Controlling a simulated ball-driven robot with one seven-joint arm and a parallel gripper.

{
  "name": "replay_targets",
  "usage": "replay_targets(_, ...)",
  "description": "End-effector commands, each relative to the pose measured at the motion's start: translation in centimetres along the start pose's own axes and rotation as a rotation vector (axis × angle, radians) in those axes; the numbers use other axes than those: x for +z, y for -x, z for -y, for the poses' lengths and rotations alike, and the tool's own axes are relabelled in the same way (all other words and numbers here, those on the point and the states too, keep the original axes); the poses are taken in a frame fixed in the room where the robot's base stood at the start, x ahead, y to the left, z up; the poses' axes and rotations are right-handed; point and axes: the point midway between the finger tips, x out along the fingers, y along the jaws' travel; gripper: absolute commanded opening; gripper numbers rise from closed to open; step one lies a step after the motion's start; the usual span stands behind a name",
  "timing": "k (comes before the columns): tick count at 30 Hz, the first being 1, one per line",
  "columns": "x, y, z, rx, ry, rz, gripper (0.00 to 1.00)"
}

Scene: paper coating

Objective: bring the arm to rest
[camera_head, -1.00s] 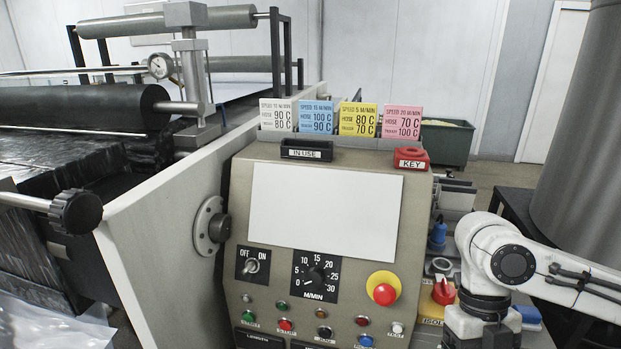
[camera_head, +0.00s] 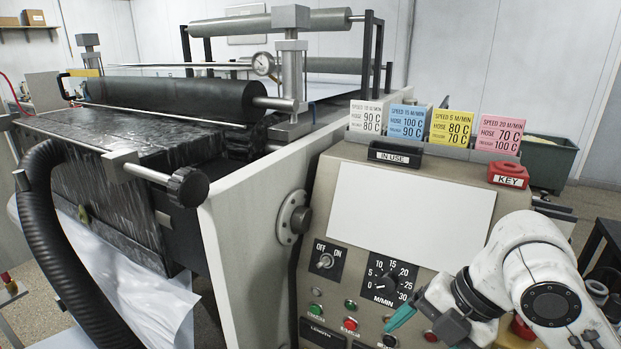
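My white arm reaches in from the lower right, bent in front of the right side of the control panel (camera_head: 410,215). My gripper (camera_head: 402,317) is at the lower edge, partly cut off by the frame. A teal fingertip points left over the panel's lower buttons, beside dark gripper parts. A bit of teal also shows at the bottom right. I cannot tell how far apart the fingers are, and I see nothing held.
Four cards, white, blue, yellow (camera_head: 452,127) and pink, stand in a rack atop the panel. The IN USE tray (camera_head: 395,154) and red KEY holder (camera_head: 508,174) sit below them. The coating machine with its black roller (camera_head: 165,100) fills the left. A green bin (camera_head: 548,160) stands behind.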

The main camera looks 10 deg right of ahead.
Motion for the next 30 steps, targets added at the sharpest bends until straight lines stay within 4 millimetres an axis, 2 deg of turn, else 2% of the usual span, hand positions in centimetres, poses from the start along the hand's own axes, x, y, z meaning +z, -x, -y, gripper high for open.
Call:
replay_targets(1, -0.8, -0.8, -1.8, 0.070, -0.076, -0.014, 0.80)
replay_targets(3, -1.3, -1.3, -3.5, 0.152, -0.205, -0.021, 0.80)
replay_targets(6, -1.8, -2.5, -4.8, 0.245, -0.411, -0.047, 0.80)
replay_targets(10, -2.2, -4.8, -4.7, 0.319, -0.710, -0.089, 0.80)
replay_targets(14, -2.8, -8.1, -2.4, 0.335, -1.030, -0.115, 0.80)
replay_targets(17, -3.3, -11.0, 0.9, 0.313, -1.282, -0.108, 0.80)
replay_targets(20, -4.2, -13.9, 5.3, 0.269, -1.531, -0.064, 0.80)
replay_targets(23, -5.3, -16.3, 11.1, 0.212, -1.767, 0.025, 0.80)
replay_targets(24, -5.8, -17.1, 13.6, 0.188, -1.854, 0.074, 0.80)
replay_targets(27, -6.9, -17.9, 19.8, 0.144, -2.039, 0.220, 0.80)
replay_targets(30, -7.6, -17.8, 24.8, 0.123, -2.162, 0.362, 0.80)
